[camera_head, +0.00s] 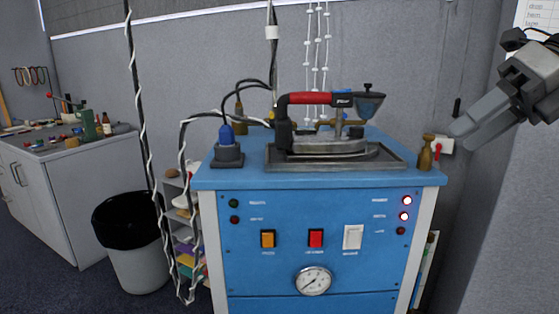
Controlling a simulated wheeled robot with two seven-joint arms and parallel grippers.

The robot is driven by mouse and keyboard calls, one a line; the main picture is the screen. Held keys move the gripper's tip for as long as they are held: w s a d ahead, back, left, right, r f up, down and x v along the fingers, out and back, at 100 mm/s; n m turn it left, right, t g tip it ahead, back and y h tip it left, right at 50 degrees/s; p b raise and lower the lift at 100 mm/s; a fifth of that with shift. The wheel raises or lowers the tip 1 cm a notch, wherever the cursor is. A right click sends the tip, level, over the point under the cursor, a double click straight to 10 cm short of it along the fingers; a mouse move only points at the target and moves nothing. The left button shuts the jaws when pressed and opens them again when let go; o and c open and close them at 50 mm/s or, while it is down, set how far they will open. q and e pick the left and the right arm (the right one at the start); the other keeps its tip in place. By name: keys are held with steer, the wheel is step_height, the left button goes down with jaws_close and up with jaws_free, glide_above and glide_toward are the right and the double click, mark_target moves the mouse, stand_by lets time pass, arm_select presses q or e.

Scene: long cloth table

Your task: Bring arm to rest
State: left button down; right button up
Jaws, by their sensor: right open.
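My right gripper (472,124) comes in from the upper right, at the right edge of the picture. Its grey fingers point left and down, beside the right end of the blue steam station. It is open and nothing shows between its fingers. It is apart from the steam iron (328,140), which has a red handle and stands on a dark metal tray (385,163) on top of the blue station (280,259). My left gripper is not in view.
A brass fitting (426,152) stands on the station's right corner, close to my right gripper. Hanging cables (138,110) run down at left. A black-lined bin (138,268) and a workbench (70,170) with tools stand further left. A grey partition (515,215) is at right.

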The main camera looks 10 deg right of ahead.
steer(key=w+a+f+m+t+y+p, duration=0.1)
steer(key=w+a+f+m+t+y, duration=0.3)
steer(key=f+m, duration=0.8)
steer(key=a+f+m+t+h, duration=0.1)
steer(key=f+m+t, duration=0.55)
steer(key=f, duration=0.95)
steer(key=s+a+f+m+g+h, duration=0.2)
steer(key=s+a+f+m+h, duration=0.1)
steer(key=s+a+f+m, duration=0.4)
steer(key=s+a+f+m+g+h+p, duration=0.1)
steer(key=s+a+f+m+g+h, duration=0.1)
steer(key=s+a+f+m, duration=0.5)
step_height(320, 180, down, 4)
steer(key=a+m+h, duration=0.1)
steer(key=m, duration=0.3)
steer(key=shift+a+g+h, duration=0.3)
steer(key=shift+g+h, duration=0.05)
steer(key=shift+h, duration=0.05)
